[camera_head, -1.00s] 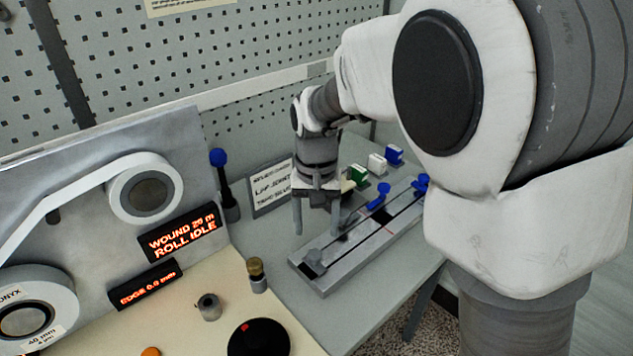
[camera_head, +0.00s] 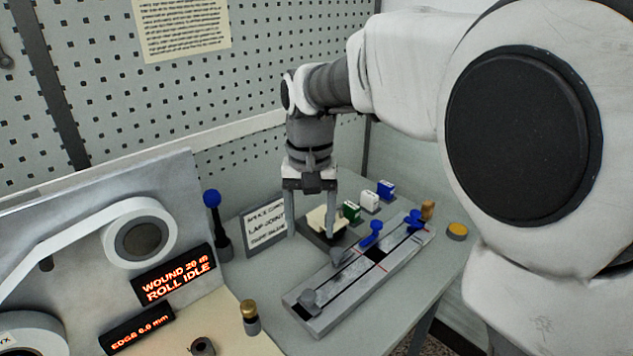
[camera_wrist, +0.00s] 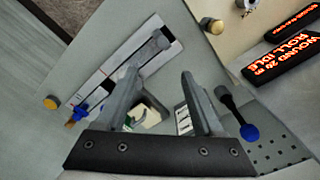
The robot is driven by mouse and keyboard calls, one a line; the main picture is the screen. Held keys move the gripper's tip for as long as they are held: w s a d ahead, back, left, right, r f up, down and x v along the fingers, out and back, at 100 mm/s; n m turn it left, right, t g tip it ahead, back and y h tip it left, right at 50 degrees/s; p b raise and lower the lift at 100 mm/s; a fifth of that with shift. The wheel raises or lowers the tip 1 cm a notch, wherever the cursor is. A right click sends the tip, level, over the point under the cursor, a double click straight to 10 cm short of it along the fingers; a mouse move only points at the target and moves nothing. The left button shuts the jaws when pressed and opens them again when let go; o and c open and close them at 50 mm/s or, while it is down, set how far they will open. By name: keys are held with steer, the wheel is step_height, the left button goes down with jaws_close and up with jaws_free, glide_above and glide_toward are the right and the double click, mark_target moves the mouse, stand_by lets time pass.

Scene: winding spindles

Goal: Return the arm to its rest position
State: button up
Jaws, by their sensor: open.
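My gripper (camera_head: 310,212) hangs fingers down above the side table, left of and behind the grey splicing rail. In the head view its two fingers are spread apart. In the wrist view my gripper (camera_wrist: 158,92) is open too, with nothing held between the fingers. My arm reaches in from the right of the head view. A cream-topped block (camera_head: 322,222) stands on the table behind the fingers and is partly hidden by them.
The grey rail (camera_head: 345,285) carries blue levers (camera_head: 372,232). Green (camera_head: 351,211), white (camera_head: 369,201) and blue (camera_head: 386,189) blocks stand behind it. A blue-knobbed lever (camera_head: 217,225) and a sign (camera_head: 264,228) are at left. The winding machine (camera_head: 90,235) reads "ROLL IDLE". A yellow button (camera_head: 457,231) sits at right.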

steer(key=s+d+r+t+p, duration=0.1)
steer(key=s+d+r+t, duration=0.1)
steer(key=s+d, duration=0.6)
steer(key=s+d+r+t, duration=0.2)
steer(key=s+d+t, duration=0.1)
steer(key=s+d, duration=0.6)
steer(key=shift+s+r+t+p, duration=0.15)
steer(key=shift+s+t+p, duration=0.15)
steer(key=shift+p, duration=0.1)
